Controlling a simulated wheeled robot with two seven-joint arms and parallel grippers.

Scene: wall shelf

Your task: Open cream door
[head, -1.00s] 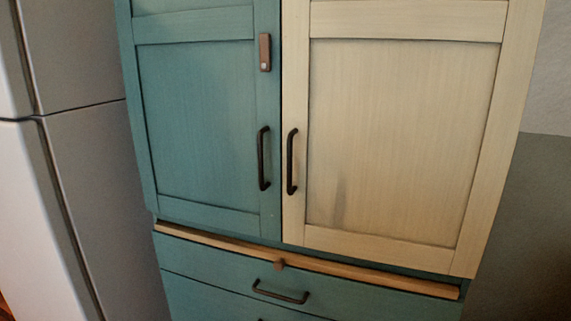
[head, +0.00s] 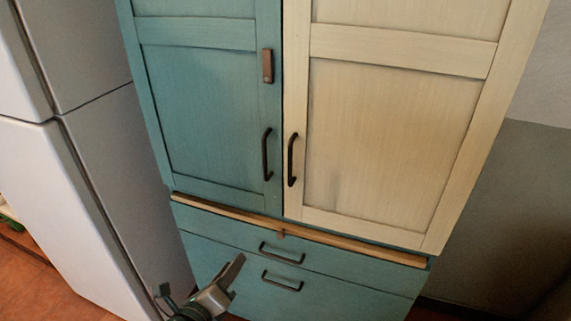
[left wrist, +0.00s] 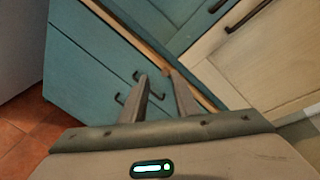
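The cream door (head: 385,140) is the right door of the tall teal cabinet and is closed flush. Its dark upright bar handle (head: 292,160) is on its left edge, beside the teal door's handle (head: 267,154). In the left wrist view the cream door (left wrist: 265,65) and its handle (left wrist: 246,15) show at upper right. My left gripper (head: 234,272) is low in front of the drawers, below and left of the cream handle, touching nothing visible. In the left wrist view its two fingers (left wrist: 158,78) stand apart with nothing between them. My right gripper is not in view.
A wooden ledge (head: 350,244) juts out under the doors. Two drawers with bar handles (head: 282,253) are below it. A brown latch piece (head: 267,66) is on the teal door (head: 205,110). A pale fridge (head: 80,180) stands close at the left. Bare wall is at the right.

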